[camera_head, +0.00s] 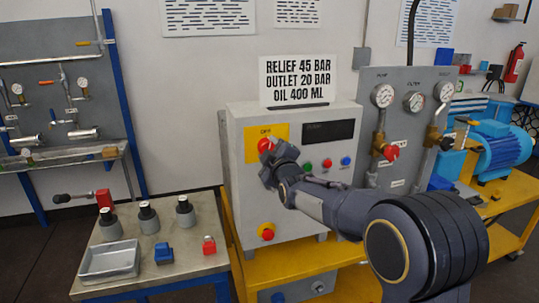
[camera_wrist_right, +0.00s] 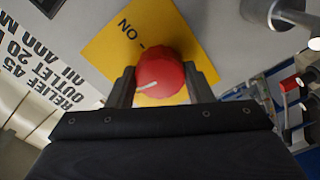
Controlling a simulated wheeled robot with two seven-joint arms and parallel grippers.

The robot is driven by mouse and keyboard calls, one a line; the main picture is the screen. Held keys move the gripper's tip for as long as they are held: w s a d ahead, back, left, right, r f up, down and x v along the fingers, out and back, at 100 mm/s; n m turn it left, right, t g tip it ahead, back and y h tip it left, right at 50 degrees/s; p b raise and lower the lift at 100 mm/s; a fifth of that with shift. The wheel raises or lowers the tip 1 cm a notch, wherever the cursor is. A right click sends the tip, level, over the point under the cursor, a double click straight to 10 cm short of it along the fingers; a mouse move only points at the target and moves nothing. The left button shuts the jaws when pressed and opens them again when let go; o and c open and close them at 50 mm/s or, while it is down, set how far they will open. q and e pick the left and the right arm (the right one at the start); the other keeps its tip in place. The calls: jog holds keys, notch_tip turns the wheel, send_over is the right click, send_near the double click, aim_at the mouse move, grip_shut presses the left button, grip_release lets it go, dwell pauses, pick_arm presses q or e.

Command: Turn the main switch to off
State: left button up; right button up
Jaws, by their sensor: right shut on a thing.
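The main switch is a red knob (camera_head: 264,144) on a yellow plate (camera_head: 281,131) at the upper left of the grey control box's front. In the right wrist view the round red knob (camera_wrist_right: 160,72) sits between my two dark fingers, with a pale pointer mark on its lower left rim. My right gripper (camera_head: 268,152) reaches in from the right and is shut on this knob. Its fingers (camera_wrist_right: 160,86) flank the knob on both sides. Lettering shows on the plate (camera_wrist_right: 128,45), partly hidden by the knob and gripper. My left gripper is out of view.
The grey control box (camera_head: 240,180) also has a dark display (camera_head: 328,132), small coloured buttons (camera_head: 327,163) and a lower red button (camera_head: 267,232). A sign (camera_head: 297,80) stands on top. A side table with a metal tray (camera_head: 110,262) is at left. A gauge panel (camera_head: 408,130) stands right.

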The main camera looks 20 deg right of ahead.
jog(key=shift+n+b, duration=0.4)
jog(key=shift+n, duration=0.7)
jog(key=o, duration=1)
jog(key=s+b, duration=0.1)
jog(key=s, duration=0.6)
jog(key=shift+s+d, duration=0.1)
jog(key=shift+s, duration=0.3)
